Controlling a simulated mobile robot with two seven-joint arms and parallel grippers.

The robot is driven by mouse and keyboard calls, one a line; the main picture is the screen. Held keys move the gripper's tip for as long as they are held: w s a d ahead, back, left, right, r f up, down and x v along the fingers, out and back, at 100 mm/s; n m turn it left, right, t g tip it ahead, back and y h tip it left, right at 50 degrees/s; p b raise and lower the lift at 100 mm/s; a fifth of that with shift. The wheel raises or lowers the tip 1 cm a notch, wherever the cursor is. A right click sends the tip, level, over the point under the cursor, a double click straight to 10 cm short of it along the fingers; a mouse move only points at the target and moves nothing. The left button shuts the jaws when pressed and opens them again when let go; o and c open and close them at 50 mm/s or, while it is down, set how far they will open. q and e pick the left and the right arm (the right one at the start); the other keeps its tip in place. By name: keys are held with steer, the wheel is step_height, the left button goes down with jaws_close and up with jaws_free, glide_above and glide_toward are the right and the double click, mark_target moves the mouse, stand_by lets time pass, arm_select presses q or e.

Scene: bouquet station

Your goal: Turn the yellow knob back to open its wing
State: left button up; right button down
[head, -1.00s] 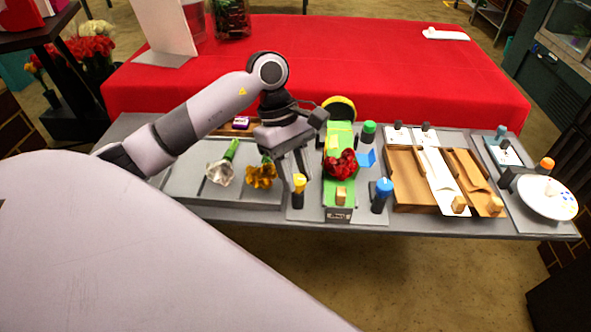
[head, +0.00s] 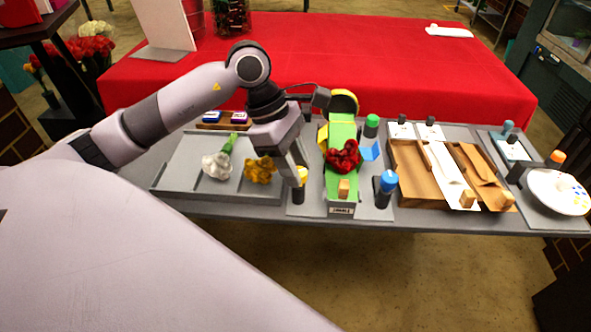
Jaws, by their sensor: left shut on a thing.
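The yellow knob (head: 303,174) tops a dark post at the left of the wrapping stand. My left gripper (head: 299,178) reaches down on it and is shut on it, covering part of it. The yellow wing (head: 323,138) stands out at the left side of the green strip (head: 341,128), clear of the strip's top. A red flower bunch (head: 343,156) lies on the green strip. The blue wing (head: 370,151) is out at the right side. My right gripper is not in view.
A blue knob (head: 388,181) and a green knob (head: 371,122) stand right of the strip. A grey tray (head: 182,172) with white and yellow flowers lies left. Brown and white trays (head: 412,180) and a white plate (head: 557,193) are on the right.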

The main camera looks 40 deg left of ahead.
arm_select(q)
steer(key=n+t+b, duration=0.1)
steer(key=n, duration=0.1)
steer(key=n+y+b, duration=0.1)
steer(key=n+b, duration=0.1)
steer(key=n, duration=0.1)
steer(key=shift+s+f+n+t, duration=0.1)
steer(key=shift+s+n+t, duration=0.05)
steer(key=shift+n+t, duration=0.2)
steer(key=shift+d+n+t+y+b, duration=0.1)
steer(key=shift+n+t+y+b, duration=0.4)
steer(key=shift+n, duration=0.75)
steer(key=shift+s+d+n+t+y+b, duration=0.1)
steer(key=shift+n+t+y+b, duration=0.3)
steer(key=shift+n, duration=0.8)
steer(key=shift+n+b, duration=0.4)
steer(key=shift+n, duration=0.6)
steer(key=shift+y, duration=0.3)
steer(key=o, duration=1)
steer(key=shift+o, duration=0.2)
steer(key=v, duration=0.7)
steer(key=shift+r, duration=0.25)
